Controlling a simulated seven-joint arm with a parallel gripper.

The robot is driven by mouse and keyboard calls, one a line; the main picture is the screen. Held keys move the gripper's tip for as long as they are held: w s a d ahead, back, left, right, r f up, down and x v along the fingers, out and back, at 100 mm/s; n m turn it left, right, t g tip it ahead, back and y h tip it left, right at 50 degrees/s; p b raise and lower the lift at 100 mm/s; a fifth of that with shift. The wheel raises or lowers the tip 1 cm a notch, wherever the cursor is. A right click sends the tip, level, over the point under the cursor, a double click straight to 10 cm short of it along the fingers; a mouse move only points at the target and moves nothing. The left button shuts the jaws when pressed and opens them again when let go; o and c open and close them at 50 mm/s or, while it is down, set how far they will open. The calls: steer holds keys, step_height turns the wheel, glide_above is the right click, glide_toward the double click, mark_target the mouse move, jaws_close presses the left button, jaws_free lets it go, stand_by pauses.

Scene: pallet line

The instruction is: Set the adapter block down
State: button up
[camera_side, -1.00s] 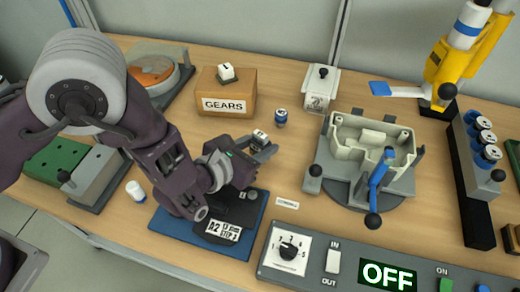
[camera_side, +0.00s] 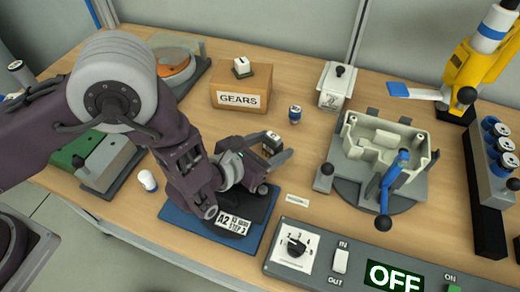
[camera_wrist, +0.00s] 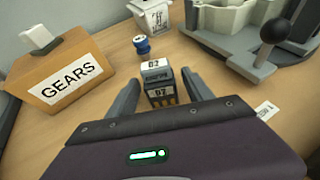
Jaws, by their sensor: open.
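The adapter block (camera_wrist: 158,82) is small and dark with white labels, the top one reading "D2". In the wrist view it stands between the two fingers of my gripper (camera_wrist: 157,88), with a gap on each side. In the side view the block (camera_side: 272,143) shows just beyond my open gripper (camera_side: 268,153), over the wooden table. Its underside is hidden, so contact with the table is hard to confirm.
A small blue part (camera_wrist: 141,44) stands behind the block. The GEARS box (camera_side: 241,88) is to the left, and a pale housing in a fixture (camera_side: 375,195) with levers is to the right. A blue mat (camera_side: 185,215) lies under my arm. Bare table surrounds the block.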

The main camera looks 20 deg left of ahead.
steer(key=v, duration=1.1)
steer(key=shift+s+a+r, duration=0.1)
steer(key=shift+s+a, duration=0.05)
steer(key=shift+s, duration=0.05)
